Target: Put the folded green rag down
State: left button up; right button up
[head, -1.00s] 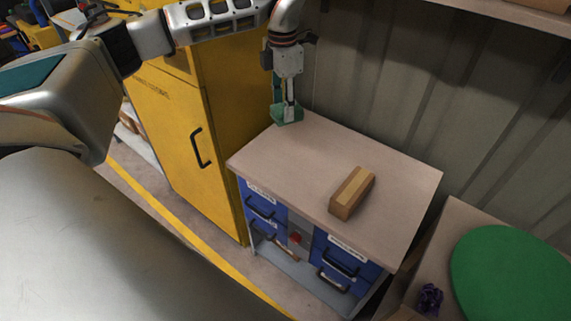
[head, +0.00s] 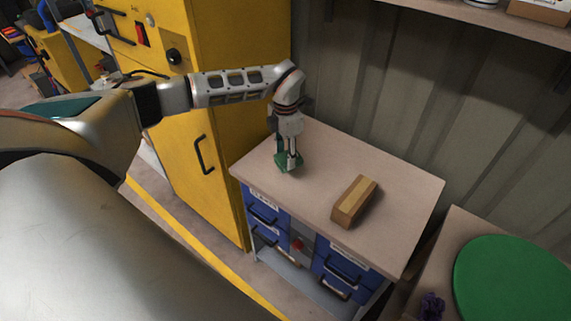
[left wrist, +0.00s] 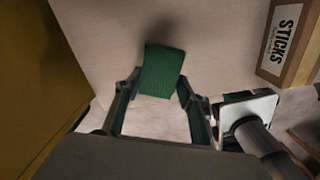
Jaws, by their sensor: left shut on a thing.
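The folded green rag (head: 287,163) is at the lower end of my left gripper (head: 290,155), over the left part of the workbench top (head: 325,150). In the left wrist view the rag (left wrist: 162,70) is a dark green block between the two fingertips of my left gripper (left wrist: 158,92). The gripper is shut on it. The rag is at or just above the bench surface; I cannot tell whether it touches. My right gripper is not in view.
A wooden box (head: 355,201) lies on the bench to the right of the rag; its label reads STICKS in the left wrist view (left wrist: 290,40). A yellow cabinet (head: 225,90) stands at the left. A green disc (head: 515,280) is at the lower right. Bench room around the rag is clear.

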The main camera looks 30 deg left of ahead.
aim_at(285, 158)
pick_arm(q)
jog(key=shift+f, duration=2.15)
jog(key=shift+f, duration=0.15)
jog(key=o, duration=1.1)
notch_tip(285, 158, up, 12)
jog(key=shift+r+b, duration=0.15)
jog(key=shift+b, duration=0.2)
jog(key=shift+s, duration=0.1)
